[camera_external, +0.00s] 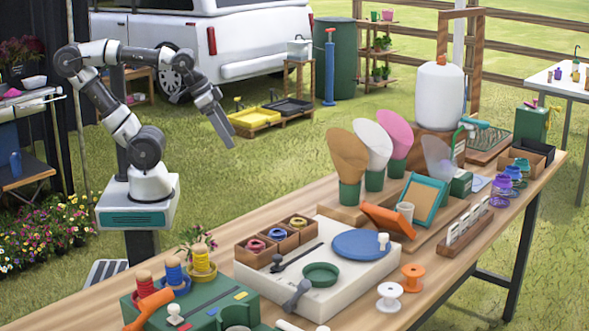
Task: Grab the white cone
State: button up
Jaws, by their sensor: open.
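The white cone (373,142) stands upright in a green holder in the middle of a row of three on a wooden stand. A brown cone (347,154) is on its left and a pink cone (397,134) on its right. The brown cone's edge is close to the white one and overlaps it slightly in the picture. My gripper (228,139) is open and empty, pointing down over the grass beyond the table's far edge. It is well to the left of the cones and touches nothing.
The long wooden table (455,271) carries a white board (323,299), spools and small boxes in front of the cones. A white tank (439,97) stands behind to the right.

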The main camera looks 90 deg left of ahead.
jog(key=w+d+r+m+g+p, duration=0.1)
jog(key=w+d+r+p, duration=0.1)
jog(key=w+r+p, duration=0.7)
jog(key=w+d+r+m+g+p, duration=0.1)
jog(key=w+d+r+p, duration=0.2)
jog(key=w, duration=0.6)
jog(key=w+d+r+m+g+p, duration=0.1)
jog(key=w+d+r+p, duration=0.2)
jog(key=w, duration=0.6)
jog(key=m+g+p, duration=0.1)
jog(key=p, duration=0.4)
send_near(370, 152)
jog(key=shift+m+h, duration=0.3)
jog(key=f, duration=0.3)
jog(key=d+f, duration=0.1)
jog(key=f, duration=0.2)
jog(key=w+d+f, duration=0.1)
jog(key=f, duration=0.2)
jog(key=shift+d, duration=0.25)
jog(key=shift+w+d+f, duration=0.15)
jog(key=shift+w+f, duration=0.1)
jog(key=shift+f, duration=0.75)
jog(key=shift+w+d+f, duration=0.2)
jog(key=shift+f, duration=0.85)
jog(key=shift+w+d+f, duration=0.15)
jog(key=shift+w+f, duration=0.1)
jog(key=shift+f, duration=0.75)
jog(key=c, duration=0.8)
